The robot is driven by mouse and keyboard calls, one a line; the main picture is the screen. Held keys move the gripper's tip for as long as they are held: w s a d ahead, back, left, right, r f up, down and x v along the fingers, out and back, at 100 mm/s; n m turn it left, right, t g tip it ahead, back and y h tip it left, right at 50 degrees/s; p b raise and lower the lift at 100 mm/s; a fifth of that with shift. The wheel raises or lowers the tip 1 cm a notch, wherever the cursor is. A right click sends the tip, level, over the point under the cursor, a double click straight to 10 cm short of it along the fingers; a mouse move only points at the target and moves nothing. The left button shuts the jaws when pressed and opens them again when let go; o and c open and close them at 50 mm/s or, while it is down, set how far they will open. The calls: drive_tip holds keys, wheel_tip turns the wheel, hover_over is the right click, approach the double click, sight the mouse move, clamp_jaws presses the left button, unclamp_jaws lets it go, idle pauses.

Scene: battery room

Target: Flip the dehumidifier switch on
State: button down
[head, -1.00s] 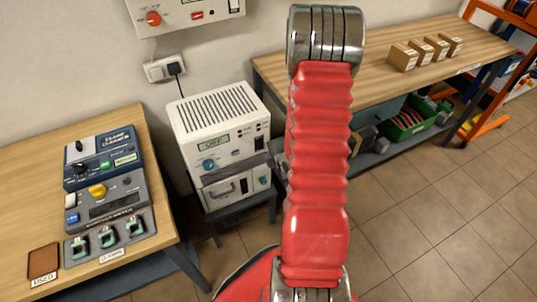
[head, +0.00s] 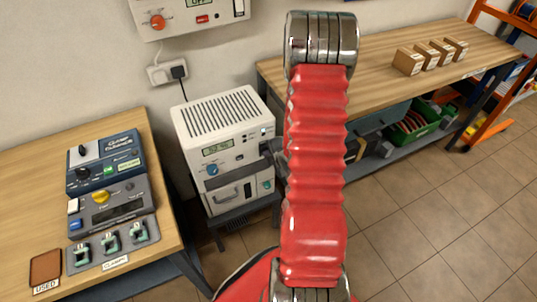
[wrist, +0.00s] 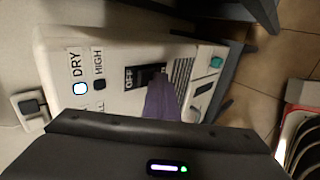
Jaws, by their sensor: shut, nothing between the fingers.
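The dehumidifier (head: 225,108) is a white box with a slotted top, a green display (head: 217,149) and a blue knob, standing left of my arm in the head view. The wrist view shows its front panel (wrist: 120,95) turned sideways, with a dark rocker switch (wrist: 150,76) beside the word OFF. A lamp by the label DRY is lit pale blue. My gripper (wrist: 160,98) is shut and empty, its tip at or just in front of the switch and hiding part of it. In the head view my gripper (head: 272,152) is mostly hidden behind my red arm.
A wooden bench (head: 165,190) with a blue-grey device (head: 105,180) is at left. A wall unit (head: 190,18) with a red knob hangs above the socket (head: 165,73). A long bench (head: 385,62) with small boxes stands at right. Tiled floor is free at lower right.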

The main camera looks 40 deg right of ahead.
drive_tip(key=shift+r, duration=0.15)
drive_tip(key=shift+r, duration=0.7)
drive_tip(key=shift+s, duration=0.1)
